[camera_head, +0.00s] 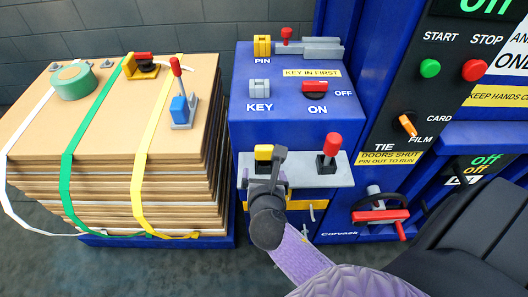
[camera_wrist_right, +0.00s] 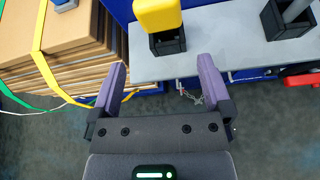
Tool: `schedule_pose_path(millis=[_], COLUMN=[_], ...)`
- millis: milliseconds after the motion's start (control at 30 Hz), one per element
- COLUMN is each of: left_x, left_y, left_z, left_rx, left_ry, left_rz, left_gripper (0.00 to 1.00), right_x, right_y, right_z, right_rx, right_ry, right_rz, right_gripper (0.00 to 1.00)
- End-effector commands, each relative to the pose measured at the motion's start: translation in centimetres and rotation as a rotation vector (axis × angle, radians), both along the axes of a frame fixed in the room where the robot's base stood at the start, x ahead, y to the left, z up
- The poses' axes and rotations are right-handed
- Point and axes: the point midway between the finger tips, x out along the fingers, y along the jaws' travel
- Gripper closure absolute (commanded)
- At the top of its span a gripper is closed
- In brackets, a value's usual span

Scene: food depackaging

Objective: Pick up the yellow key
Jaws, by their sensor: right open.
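The yellow key (camera_head: 263,152) stands upright in a black holder on the grey shelf (camera_head: 338,177) of the blue machine. In the right wrist view the yellow key (camera_wrist_right: 158,14) is at the top, just beyond the fingertips, with its black holder (camera_wrist_right: 167,41) below it. My right gripper (camera_head: 272,163) is in front of the key and partly covers its holder in the head view. In the wrist view the purple fingers of the right gripper (camera_wrist_right: 161,74) are apart with nothing between them. My left gripper is not in view.
A red-knobbed lever (camera_head: 332,145) stands right of the key on the shelf. Above are a grey slot marked KEY (camera_head: 260,88), a red switch (camera_head: 315,88) and a yellow pin (camera_head: 262,46). A strapped cardboard stack (camera_head: 110,130) stands close on the left.

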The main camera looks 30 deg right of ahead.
Motion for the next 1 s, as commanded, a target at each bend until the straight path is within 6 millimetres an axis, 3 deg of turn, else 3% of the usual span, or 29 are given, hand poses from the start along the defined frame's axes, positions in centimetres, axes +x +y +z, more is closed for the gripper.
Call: schedule_pose_path(millis=[33,100,600,867,1000], left_x=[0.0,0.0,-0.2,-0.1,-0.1], left_y=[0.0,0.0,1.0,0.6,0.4], left_z=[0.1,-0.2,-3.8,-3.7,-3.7], left_rx=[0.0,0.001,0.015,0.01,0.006], left_ry=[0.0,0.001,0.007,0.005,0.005], left_rz=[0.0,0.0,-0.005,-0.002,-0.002], left_gripper=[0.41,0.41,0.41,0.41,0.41], right_x=[0.2,0.7,7.7,8.1,8.1], right_y=[-0.3,-0.9,-5.0,-5.2,-5.2], right_z=[1.8,2.8,-1.1,-1.0,-1.0], right_rx=[-0.07,-0.131,-0.142,-0.141,-0.141], right_ry=[-0.01,-0.011,-0.009,-0.009,-0.009], right_rz=[0.01,0.016,0.019,0.021,0.021], right_gripper=[0.0,0.0,0.0,0.0,0.3])
